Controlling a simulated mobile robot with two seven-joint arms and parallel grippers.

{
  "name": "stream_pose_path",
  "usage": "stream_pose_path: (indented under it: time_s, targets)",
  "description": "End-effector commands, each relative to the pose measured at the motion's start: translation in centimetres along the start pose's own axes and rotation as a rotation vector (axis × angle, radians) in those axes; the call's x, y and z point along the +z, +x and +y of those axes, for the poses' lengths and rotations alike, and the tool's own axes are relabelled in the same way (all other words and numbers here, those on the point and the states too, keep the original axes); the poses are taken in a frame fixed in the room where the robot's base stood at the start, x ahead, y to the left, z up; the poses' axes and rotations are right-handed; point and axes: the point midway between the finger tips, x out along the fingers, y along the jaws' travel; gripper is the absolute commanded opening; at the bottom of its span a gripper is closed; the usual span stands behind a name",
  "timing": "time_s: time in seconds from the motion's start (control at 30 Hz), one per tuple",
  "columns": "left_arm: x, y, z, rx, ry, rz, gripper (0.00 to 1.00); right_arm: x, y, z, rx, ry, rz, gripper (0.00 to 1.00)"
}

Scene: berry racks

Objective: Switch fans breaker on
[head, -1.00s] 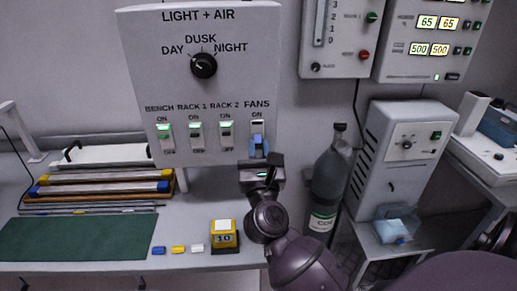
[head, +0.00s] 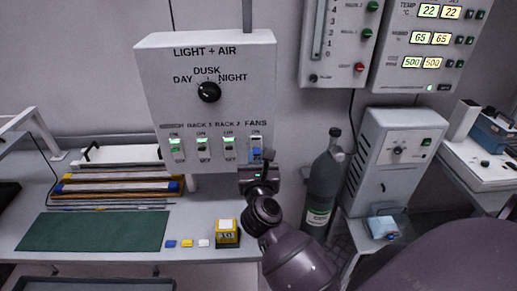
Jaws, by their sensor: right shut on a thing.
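The grey LIGHT + AIR panel (head: 165,75) stands at upper middle in the head view. The FANS breaker (head: 255,142) is the rightmost in its bottom row. Its ON label is above it; its lower part is hidden, and no green shows on it. My right gripper (head: 256,156), with blue at its fingertips, is at the breaker from below and shut on it. My left gripper is not in view.
A dial (head: 208,92) sits above the breakers. A dark gas bottle (head: 322,190) stands right of my right arm. A yellow block calendar (head: 228,232), small coloured pieces and a green mat (head: 95,231) lie on the bench. A grey cabinet (head: 398,145) is farther right.

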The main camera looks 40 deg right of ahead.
Motion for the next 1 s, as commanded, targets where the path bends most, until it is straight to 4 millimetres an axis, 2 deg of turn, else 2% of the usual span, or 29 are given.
stream_pose_path:
  time_s: [0.03,0.13,0.5,1.0]
  targets:
    - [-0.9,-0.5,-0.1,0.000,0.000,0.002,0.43,0.6,0.0,0.0,-0.001,0.001,0.021,0.00]
    - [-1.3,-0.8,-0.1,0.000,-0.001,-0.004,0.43,0.7,0.0,0.0,0.000,0.000,0.065,0.00]
    - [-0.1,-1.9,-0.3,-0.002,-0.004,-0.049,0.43,1.5,0.1,0.1,0.002,0.003,0.281,0.00]
    - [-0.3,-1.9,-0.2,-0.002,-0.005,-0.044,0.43,2.8,0.6,0.1,0.003,0.002,0.621,0.00]
